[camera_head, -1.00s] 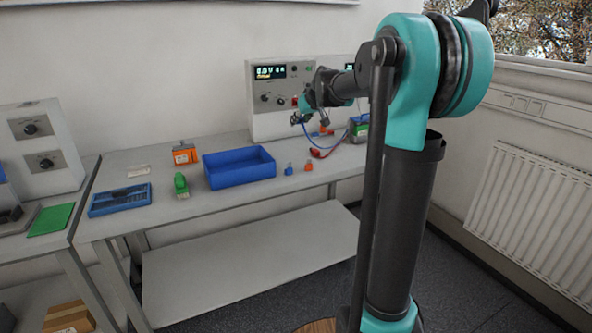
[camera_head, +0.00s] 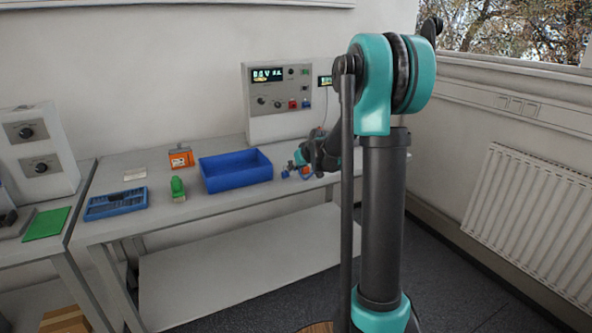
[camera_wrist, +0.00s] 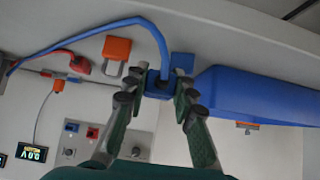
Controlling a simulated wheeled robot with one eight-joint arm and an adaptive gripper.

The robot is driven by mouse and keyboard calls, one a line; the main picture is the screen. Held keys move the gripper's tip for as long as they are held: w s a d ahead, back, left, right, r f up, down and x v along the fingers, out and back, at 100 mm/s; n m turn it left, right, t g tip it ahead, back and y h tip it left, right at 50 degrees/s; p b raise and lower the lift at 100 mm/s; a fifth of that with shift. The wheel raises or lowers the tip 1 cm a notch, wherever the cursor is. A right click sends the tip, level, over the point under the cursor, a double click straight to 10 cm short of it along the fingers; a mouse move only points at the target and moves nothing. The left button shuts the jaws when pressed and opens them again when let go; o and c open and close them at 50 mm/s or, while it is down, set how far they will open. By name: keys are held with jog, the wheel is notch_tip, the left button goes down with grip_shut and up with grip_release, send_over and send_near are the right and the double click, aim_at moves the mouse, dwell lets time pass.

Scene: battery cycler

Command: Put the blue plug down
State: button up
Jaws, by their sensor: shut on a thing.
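My gripper (camera_wrist: 165,92) is shut on the blue plug (camera_wrist: 158,86), which sits between its green finger pads in the wrist view. A blue cable (camera_wrist: 118,27) runs from the plug and curves off to the left. In the head view my gripper (camera_head: 289,169) is low over the bench's front part, just right of the blue bin (camera_head: 222,187). The plug is too small to make out there. I cannot tell whether the plug touches the bench.
A blue padlock-like block (camera_wrist: 182,61) is close beside the plug, and an orange one (camera_wrist: 117,48) stands left of it. A red plug (camera_wrist: 80,65) lies farther left. The cycler (camera_head: 282,128) stands at the back. A green item (camera_head: 178,190) is left of the bin.

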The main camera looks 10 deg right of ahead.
jog(key=shift+f, duration=0.4)
jog(key=shift+f, duration=0.4)
jog(key=o, duration=0.9)
jog(key=shift+c, duration=0.2)
